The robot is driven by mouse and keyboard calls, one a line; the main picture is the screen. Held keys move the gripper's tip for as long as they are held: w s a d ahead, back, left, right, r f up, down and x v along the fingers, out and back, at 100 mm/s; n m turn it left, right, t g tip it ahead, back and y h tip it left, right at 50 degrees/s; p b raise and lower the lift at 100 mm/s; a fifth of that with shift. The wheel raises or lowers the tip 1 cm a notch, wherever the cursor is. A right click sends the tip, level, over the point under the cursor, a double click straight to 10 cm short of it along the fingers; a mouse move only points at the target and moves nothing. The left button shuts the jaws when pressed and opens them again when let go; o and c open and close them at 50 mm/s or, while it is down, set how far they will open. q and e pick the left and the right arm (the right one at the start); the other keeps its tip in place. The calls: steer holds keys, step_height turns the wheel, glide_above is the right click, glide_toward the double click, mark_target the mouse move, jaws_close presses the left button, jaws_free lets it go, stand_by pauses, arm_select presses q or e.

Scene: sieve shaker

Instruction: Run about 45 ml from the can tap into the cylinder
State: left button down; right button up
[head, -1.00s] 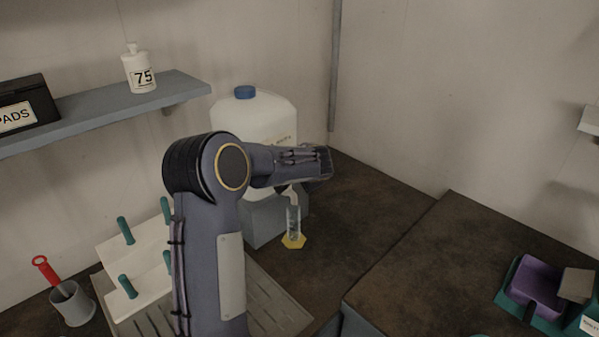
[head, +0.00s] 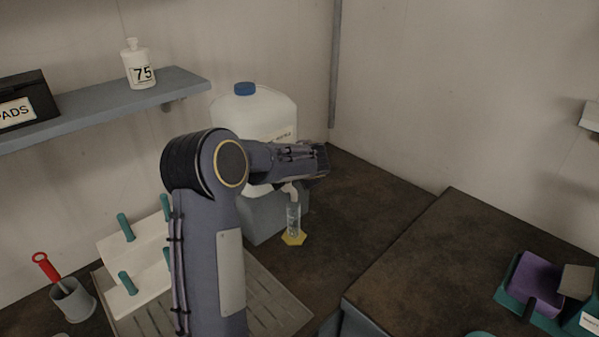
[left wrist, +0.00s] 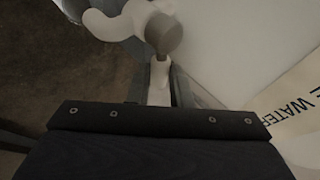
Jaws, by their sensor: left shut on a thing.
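The white water can (head: 262,112) with a blue cap stands on a grey block at the back of the bench. Its white tap (head: 291,190) shows just below my wrist; in the left wrist view the tap (left wrist: 130,22) has a grey round knob and a white lever. My left gripper (left wrist: 159,86) is shut on the tap lever; in the head view my arm hides its fingers. The clear measuring cylinder (head: 293,217) stands upright on its yellow base under the spout. Its liquid level is too small to read. My right gripper is out of view.
A white rack (head: 118,258) with teal pegs stands left, beside a grey grooved drain tray (head: 277,300). A grey cup (head: 73,301) holds a red-handled tool. A shelf (head: 110,106) carries a bottle marked 75 and a black box. The bench right of the cylinder is clear.

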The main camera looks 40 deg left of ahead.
arm_select(q)
steer(key=shift+s+d+m+t+h+b, duration=0.2)
steer(key=shift+m+t+h, duration=0.2)
steer(key=shift+m, duration=0.25)
steer(key=shift+s+d+m+t+h+b, duration=0.15)
steer(key=shift+m+t+h, duration=0.25)
steer(key=shift+m, duration=0.25)
steer(key=c, duration=1.3)
jaws_free()
steer(key=b+v, duration=0.1)
steer(key=v, duration=0.6)
steer(key=shift+s+r, duration=0.2)
steer(key=shift+s, duration=0.05)
steer(key=shift+d, duration=0.15)
